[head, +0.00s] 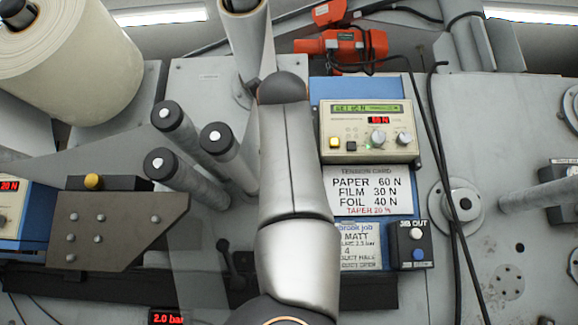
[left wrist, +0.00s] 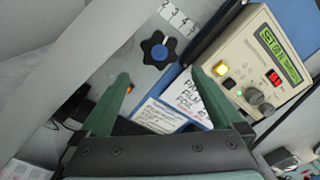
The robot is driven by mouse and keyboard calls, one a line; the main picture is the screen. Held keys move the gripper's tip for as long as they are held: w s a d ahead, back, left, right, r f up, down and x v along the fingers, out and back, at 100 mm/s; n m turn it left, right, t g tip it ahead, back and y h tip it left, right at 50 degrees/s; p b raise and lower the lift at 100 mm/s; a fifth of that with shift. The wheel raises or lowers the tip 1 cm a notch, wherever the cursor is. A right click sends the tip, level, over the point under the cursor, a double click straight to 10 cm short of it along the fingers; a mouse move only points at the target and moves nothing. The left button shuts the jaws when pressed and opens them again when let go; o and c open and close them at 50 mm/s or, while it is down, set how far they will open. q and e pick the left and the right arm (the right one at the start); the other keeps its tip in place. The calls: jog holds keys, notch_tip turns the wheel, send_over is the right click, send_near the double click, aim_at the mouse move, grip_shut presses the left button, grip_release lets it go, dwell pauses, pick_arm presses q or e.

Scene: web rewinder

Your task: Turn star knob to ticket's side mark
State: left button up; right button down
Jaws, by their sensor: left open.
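The black star knob (left wrist: 158,48) with a blue centre shows in the left wrist view, on the grey panel. A white strip of numerals (left wrist: 177,17) sits beside it; which one the knob points to cannot be told. My left gripper (left wrist: 160,76) is open and empty, its green fingers spread below the knob in that view, apart from it. In the head view my left arm covers the knob. The job ticket (head: 358,247) is partly hidden by that arm; "MATT" and a "4" can be read. The ticket also shows in the left wrist view (left wrist: 153,117). My right gripper is not in view.
A tension card (head: 372,190) and a cream controller (head: 367,131) with knobs are right of my arm. Grey rollers (head: 190,165) stand to its left. A black button box (head: 411,245) and hanging black cables (head: 446,200) lie right. A red display (head: 168,317) reads 2.0 bar.

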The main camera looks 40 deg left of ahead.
pick_arm(q)
jog(key=p+x, duration=0.5)
jog(key=x, duration=0.6)
jog(key=shift+c, duration=0.2)
jog(key=c, duration=1.1)
jog(key=shift+s+a+f+m, duration=0.1)
jog(key=shift+f+m, duration=0.05)
jog(key=shift+m, duration=2.45)
jog(key=o, duration=1.1)
jog(key=shift+o, duration=0.2)
